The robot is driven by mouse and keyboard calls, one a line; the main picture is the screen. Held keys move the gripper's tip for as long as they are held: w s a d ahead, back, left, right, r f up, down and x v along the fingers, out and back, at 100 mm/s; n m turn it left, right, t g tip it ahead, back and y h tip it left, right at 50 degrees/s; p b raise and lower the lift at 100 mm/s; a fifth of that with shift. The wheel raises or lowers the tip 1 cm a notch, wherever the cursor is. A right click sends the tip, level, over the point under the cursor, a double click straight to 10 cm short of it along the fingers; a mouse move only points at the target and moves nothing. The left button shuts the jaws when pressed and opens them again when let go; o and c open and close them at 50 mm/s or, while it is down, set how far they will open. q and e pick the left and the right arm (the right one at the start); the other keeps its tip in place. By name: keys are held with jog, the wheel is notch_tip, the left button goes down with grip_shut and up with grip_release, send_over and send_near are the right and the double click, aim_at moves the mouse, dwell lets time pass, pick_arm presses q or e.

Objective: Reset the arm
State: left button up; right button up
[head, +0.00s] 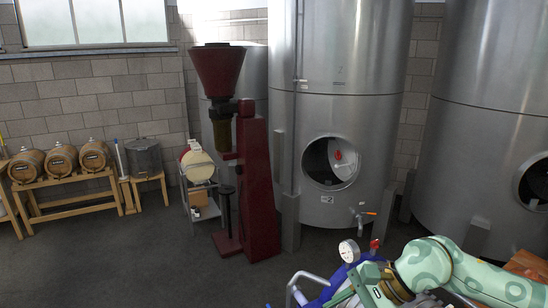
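My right arm (440,262), mint green with a darker pattern, comes in from the right edge at the bottom right. It bends and reaches down to the left. Its outer end, with darker green parts that seem to be my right gripper (366,284), lies in front of a blue piece of equipment and runs towards the bottom edge. Whether its fingers are open or shut, or hold anything, I cannot tell. My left arm and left gripper do not show.
The blue equipment (341,285) with a metal handle and a round gauge (349,251) stands close to my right arm. A red machine (262,190) and steel tanks (345,60) stand behind. Barrels (60,160) sit on a wooden rack at left. The left foreground floor is clear.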

jog(key=s+a+r+m+t+y, duration=0.3)
jog(key=a+r+m+t+y, duration=0.3)
jog(key=a+r+m+y, duration=0.5)
jog(key=w+d+f+m+t+h, duration=0.1)
jog(key=w+d+m+t+h, duration=0.1)
jog(key=d+m+t+h, duration=0.8)
jog(key=w+d+f+m+t+h, duration=0.25)
jog(key=m+h, duration=0.25)
jog(key=m, duration=1.2)
jog(key=s+d+f+m+g+h, duration=0.9)
jog(key=s+d+f+m+g, duration=0.55)
jog(key=s+f, duration=0.5)
jog(key=s+a+f+y+b, duration=0.15)
jog(key=f+b, duration=0.45)
jog(key=f, duration=1.2)
jog(key=a+f+y+b, duration=0.15)
jog(key=f+b, duration=0.45)
jog(key=f, duration=1.2)
jog(key=s+f+m+g+b, duration=0.2)
jog(key=s+f+b, duration=0.4)
jog(key=s+f, duration=0.4)
jog(key=s+f+m+g+y+b, duration=0.1)
jog(key=s+f+b, duration=0.5)
jog(key=s+f, duration=0.5)
notch_tip(320, 180, down, 9)
jog(key=shift+s+a+r+m+g, duration=0.1)
jog(key=shift+s+a+m+g, duration=0.15)
jog(key=shift+m+g, duration=0.15)
